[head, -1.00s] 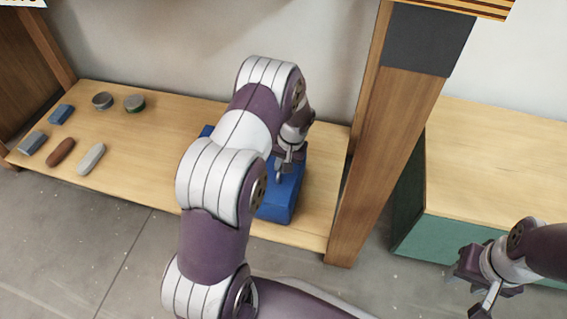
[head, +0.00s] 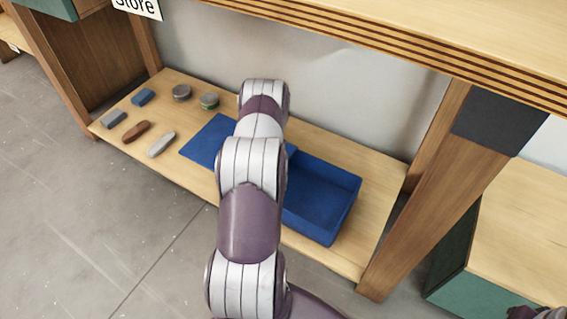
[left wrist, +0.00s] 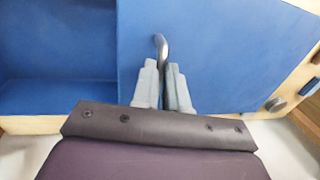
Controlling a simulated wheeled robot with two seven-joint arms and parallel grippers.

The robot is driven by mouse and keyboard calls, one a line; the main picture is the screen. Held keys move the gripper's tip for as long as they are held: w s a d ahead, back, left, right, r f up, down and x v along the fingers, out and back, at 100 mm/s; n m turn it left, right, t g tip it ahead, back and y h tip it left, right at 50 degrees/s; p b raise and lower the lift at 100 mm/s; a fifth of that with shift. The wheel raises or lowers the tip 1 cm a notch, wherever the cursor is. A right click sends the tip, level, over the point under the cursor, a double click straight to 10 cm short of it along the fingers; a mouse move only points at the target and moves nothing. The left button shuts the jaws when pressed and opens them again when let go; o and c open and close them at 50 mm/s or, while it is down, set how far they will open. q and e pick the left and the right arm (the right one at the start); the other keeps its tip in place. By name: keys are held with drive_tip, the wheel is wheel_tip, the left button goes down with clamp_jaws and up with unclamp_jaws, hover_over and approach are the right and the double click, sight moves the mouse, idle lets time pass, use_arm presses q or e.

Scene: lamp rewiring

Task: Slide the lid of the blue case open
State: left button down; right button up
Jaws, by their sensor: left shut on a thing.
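The blue case (head: 325,197) lies on the wooden shelf, with its open, empty-looking interior showing to the right of my arm. Its flat blue lid (head: 208,142) is slid to the left and sticks out past the case on that side. In the left wrist view the lid (left wrist: 225,50) fills the middle and right, and the open case (left wrist: 50,45) shows at left. My left gripper (left wrist: 161,68) is shut on the lid's small metal handle (left wrist: 161,45). In the head view my arm hides that gripper and the handle.
Left of the lid on the shelf (head: 345,258) lie two round tins (head: 181,92), two blue-grey blocks (head: 143,97), a brown piece (head: 136,132) and a pale piece (head: 161,144). A wooden post (head: 415,215) stands to the right. An upper shelf edge (head: 400,55) runs overhead.

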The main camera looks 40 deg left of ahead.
use_arm(q)
drive_tip(key=shift+s+a, duration=0.15)
drive_tip(key=shift+a, duration=0.4)
drive_tip(key=shift+s+a, duration=0.15)
drive_tip(key=shift+a, duration=0.4)
drive_tip(key=c, duration=1.2)
unclamp_jaws()
drive_tip(key=shift+o, duration=0.2)
drive_tip(key=shift+r, duration=0.1)
wheel_tip(320, 180, up, 12)
drive_tip(key=d+p, duration=0.2)
drive_tip(key=p, duration=0.4)
drive_tip(key=shift+w+d+p, duration=0.25)
drive_tip(key=shift+w+p, duration=0.05)
drive_tip(key=shift+r, duration=0.1)
